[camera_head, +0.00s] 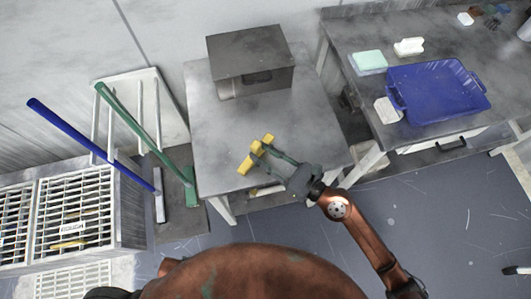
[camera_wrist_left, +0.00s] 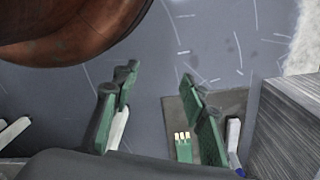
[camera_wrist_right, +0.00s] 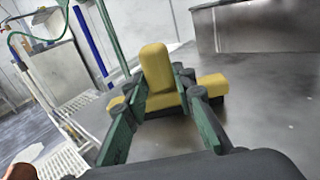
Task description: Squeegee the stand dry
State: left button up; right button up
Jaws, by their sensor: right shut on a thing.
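The stand (camera_head: 225,135) is a grey metal table with a mottled top, and a dark grey metal box (camera_head: 250,60) sits at its back. My right gripper (camera_head: 268,150) is over the front middle of the stand. It is shut on a yellow T-shaped squeegee (camera_head: 244,166). In the right wrist view the squeegee (camera_wrist_right: 158,72) has a thick block between the fingers and a crossbar showing on both sides. I cannot tell whether it touches the top. My left gripper (camera_wrist_left: 160,115) shows only in the left wrist view, with fingers apart and empty, above the floor.
A long green-handled tool (camera_head: 130,115) and a blue-handled one (camera_head: 70,130) lean left of the stand, near a white slatted rack (camera_head: 75,205). A table at right holds a blue tray (camera_head: 437,88), a pale green block (camera_head: 369,61) and a white item (camera_head: 409,46).

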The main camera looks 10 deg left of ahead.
aim_at(251, 147)
jog(key=shift+s+a+p, duration=0.3)
jog(key=shift+a+p, duration=0.1)
jog(key=shift+a, duration=0.35)
jog(key=shift+s+a+p, duration=0.3)
jog(key=shift+a+p, duration=0.05)
jog(key=shift+a, duration=0.35)
jog(key=shift+a+r, duration=0.1)
jog(key=shift+a, duration=0.05)
jog(key=shift+r+p, duration=0.65)
jog(key=shift+r, duration=0.3)
jog(key=shift+r+p, duration=0.5)
jog(key=shift+r, duration=0.15)
jog(key=shift+r+p, duration=1.25)
jog(key=shift+r, duration=0.1)
jog(key=shift+r+p, duration=0.6)
jog(key=shift+r, duration=0.1)
pick_arm(q)
jog(key=s+a+f, duration=0.1)
jog(key=s+f, duration=0.6)
jog(key=f, duration=0.1)
jog(key=s+a+f, duration=0.2)
jog(key=s+f, duration=0.5)
jog(key=s, duration=0.1)
jog(key=shift+a+f+p, duration=0.25)
jog(key=shift+f+p, duration=0.05)
jog(key=shift+f, duration=0.1)
pick_arm(e)
jog(key=shift+r, duration=0.3)
pick_arm(q)
jog(key=shift+s, duration=0.15)
